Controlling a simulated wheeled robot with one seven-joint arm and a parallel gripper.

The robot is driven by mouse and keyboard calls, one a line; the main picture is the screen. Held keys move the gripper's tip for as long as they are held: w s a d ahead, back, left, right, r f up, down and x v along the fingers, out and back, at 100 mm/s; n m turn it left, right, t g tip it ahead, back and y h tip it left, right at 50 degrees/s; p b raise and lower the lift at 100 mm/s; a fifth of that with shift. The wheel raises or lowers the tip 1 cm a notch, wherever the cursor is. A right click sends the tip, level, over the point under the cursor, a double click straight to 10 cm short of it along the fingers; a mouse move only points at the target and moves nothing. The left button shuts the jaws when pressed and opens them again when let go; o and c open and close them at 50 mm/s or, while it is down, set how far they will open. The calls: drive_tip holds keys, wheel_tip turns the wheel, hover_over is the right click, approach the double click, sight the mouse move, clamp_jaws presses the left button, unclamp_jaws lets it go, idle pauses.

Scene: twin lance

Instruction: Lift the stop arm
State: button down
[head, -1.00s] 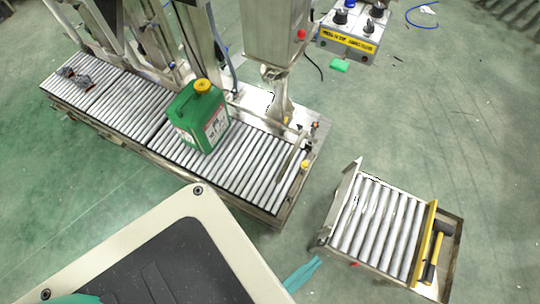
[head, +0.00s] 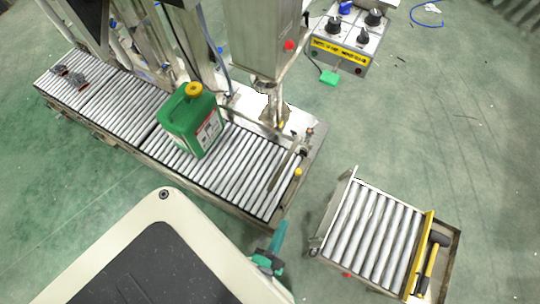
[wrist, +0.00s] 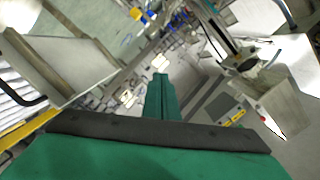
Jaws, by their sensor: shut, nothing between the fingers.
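The stop arm appears to be the thin metal bar (head: 285,164) lying low and slanted across the right end of the roller conveyor (head: 235,168). A yellow knob (head: 298,172) is beside its near end. My gripper (head: 280,226) is teal and shut, with nothing held. It is in front of the conveyor's right front corner, apart from the bar. In the wrist view my shut fingers (wrist: 161,92) point away from the camera. I cannot clearly pick out the stop arm there.
A green canister (head: 190,122) with a yellow cap stands on the rollers, left of the bar. A steel column (head: 265,40) rises behind. A separate roller cart (head: 375,225) holding a hammer (head: 431,265) stands at right, with floor between. A control box (head: 345,42) is behind.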

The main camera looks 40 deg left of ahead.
sight(273, 186)
drive_tip(key=w+a+f+m+g+y, duration=0.1)
drive_tip(key=w+a+f+m+y, duration=0.25)
drive_tip(key=a+f, duration=0.6)
drive_tip(key=shift+m+y, duration=0.35)
drive_tip(key=shift+y, duration=0.1)
drive_tip(key=x, duration=1)
drive_tip(key=shift+f, duration=0.35)
drive_tip(key=shift+w+f, duration=0.1)
drive_tip(key=shift+d+r, duration=0.2)
drive_tip(key=shift+r, duration=2.45)
drive_tip(key=shift+w+r, duration=0.1)
